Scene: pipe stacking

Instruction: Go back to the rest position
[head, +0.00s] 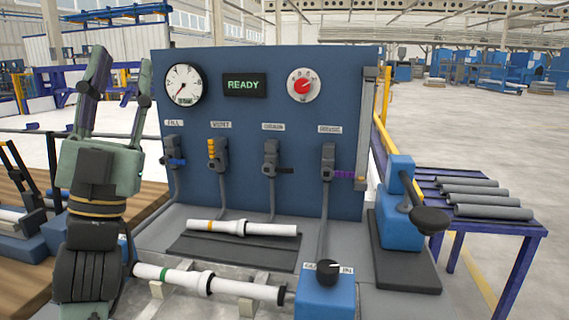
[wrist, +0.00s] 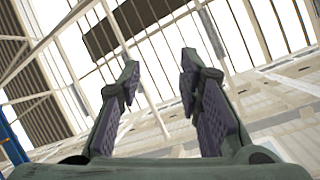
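The wrist view also shows the open, empty fingers (wrist: 160,92) against the roof beams. A white pipe with a green band (head: 205,281) lies in supports at the front, its left end near my arm. A white pipe with an orange band (head: 243,228) lies on a dark mat (head: 232,250) behind it.
The blue panel (head: 270,125) carries a gauge (head: 183,84), a READY display, a red knob (head: 304,85) and several valves. A blue clamp with a dark lever (head: 402,215) stands at the right. Several grey pipes (head: 485,200) lie on a blue rack. A wooden bench (head: 140,203) is at left.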

